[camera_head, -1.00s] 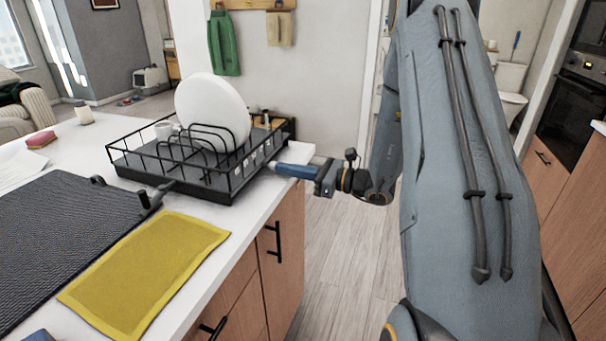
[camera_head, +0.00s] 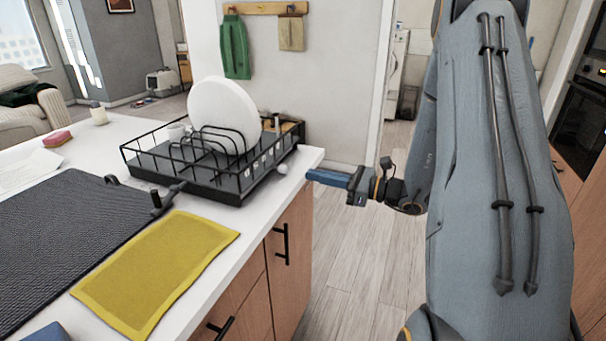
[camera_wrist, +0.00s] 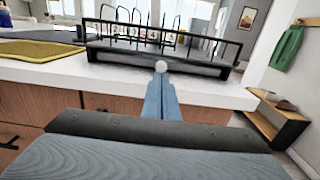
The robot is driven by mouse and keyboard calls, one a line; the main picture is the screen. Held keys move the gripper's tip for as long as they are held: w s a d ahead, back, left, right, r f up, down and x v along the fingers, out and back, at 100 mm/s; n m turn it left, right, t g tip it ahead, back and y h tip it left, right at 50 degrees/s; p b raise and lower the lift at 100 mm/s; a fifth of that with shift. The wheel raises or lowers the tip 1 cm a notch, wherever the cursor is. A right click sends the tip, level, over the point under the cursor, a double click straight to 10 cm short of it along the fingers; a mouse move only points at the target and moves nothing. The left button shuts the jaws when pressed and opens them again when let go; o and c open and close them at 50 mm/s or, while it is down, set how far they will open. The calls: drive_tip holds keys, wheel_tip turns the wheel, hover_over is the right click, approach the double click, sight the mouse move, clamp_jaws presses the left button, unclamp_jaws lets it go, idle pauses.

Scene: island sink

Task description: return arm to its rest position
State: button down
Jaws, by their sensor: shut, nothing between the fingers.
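My gripper (camera_head: 310,175) is shut and empty, with its blue fingers together. In the head view it is off the right edge of the white counter (camera_head: 240,228), pointing left toward the dish rack. In the wrist view my gripper (camera_wrist: 162,80) points at the counter edge and the rack. The black dish rack (camera_head: 235,185) stands on the counter's far right corner and holds a white plate (camera_head: 222,112) and a small cup (camera_head: 176,131).
A yellow cloth (camera_head: 155,272) and a dark ribbed mat (camera_head: 60,235) lie on the counter. A pink sponge (camera_head: 57,138) is at the back left. Cabinet handles (camera_head: 281,245) stick out below the counter. Open wooden floor (camera_head: 350,265) lies right of the counter.

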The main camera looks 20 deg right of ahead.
drive_tip(key=b+v, duration=0.1)
drive_tip(key=v, duration=0.7)
drive_tip(key=s+a+f+n+g+h, duration=0.1)
drive_tip(key=s+a+n+g, duration=0.4)
drive_tip(key=a, duration=0.3)
drive_tip(key=s+a+f+n+g, duration=0.2)
drive_tip(key=s+a+n+g, duration=0.25)
drive_tip(key=a, duration=0.35)
drive_tip(key=s+f+n+g+h, duration=0.1)
drive_tip(key=s+n+g+h, duration=0.1)
drive_tip(key=s+n+h, duration=0.7)
drive_tip(key=n+h, duration=0.3)
drive_tip(key=n, duration=0.5)
drive_tip(key=shift+s+d, duration=0.2)
drive_tip(key=shift+s, duration=0.15)
